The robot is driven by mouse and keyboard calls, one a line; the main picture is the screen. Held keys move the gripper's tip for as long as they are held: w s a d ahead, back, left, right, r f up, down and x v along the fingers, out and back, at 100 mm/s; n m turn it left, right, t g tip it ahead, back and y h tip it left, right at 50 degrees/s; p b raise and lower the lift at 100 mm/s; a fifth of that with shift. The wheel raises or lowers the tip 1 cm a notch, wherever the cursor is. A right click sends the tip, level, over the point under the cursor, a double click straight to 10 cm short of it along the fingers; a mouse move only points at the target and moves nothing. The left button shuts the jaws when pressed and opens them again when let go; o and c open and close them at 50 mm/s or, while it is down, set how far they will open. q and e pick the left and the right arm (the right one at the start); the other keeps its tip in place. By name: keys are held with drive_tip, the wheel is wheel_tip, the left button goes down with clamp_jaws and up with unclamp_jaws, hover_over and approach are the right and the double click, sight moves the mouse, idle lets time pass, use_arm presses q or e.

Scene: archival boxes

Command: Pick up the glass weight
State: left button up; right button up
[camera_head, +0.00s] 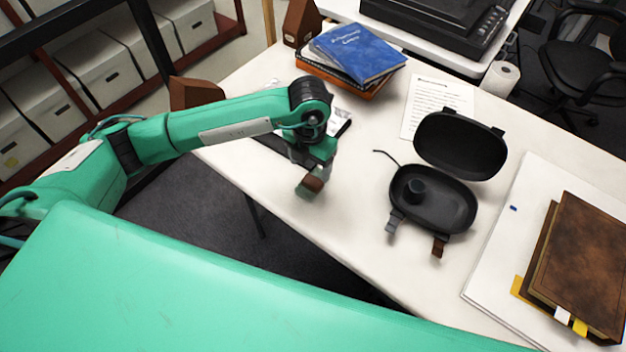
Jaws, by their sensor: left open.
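My left gripper (311,184) points down over the near left part of the white table. Its jaws are open, and a brown-tipped finger shows at the front. A small pale, glassy-looking patch shows right beside the fingers; I cannot tell whether it is the glass weight or part of the gripper. No glass weight shows clearly elsewhere on the table. The wrist and fingers hide the tabletop directly behind them. My right gripper is not in view.
An open black case (447,205) with a dark round piece (415,189) inside stands to the right. The table (345,215) is bare between gripper and case.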

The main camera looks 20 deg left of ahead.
sight(311, 183)
use_arm(q)
drive_tip(key=f, duration=0.4)
drive_tip(key=f+p, duration=0.1)
drive_tip(key=f, duration=0.1)
drive_tip(key=shift+s+d, duration=0.25)
drive_tip(key=shift+s, duration=0.1)
drive_tip(key=c, duration=1.2)
drive_tip(key=shift+c, duration=0.2)
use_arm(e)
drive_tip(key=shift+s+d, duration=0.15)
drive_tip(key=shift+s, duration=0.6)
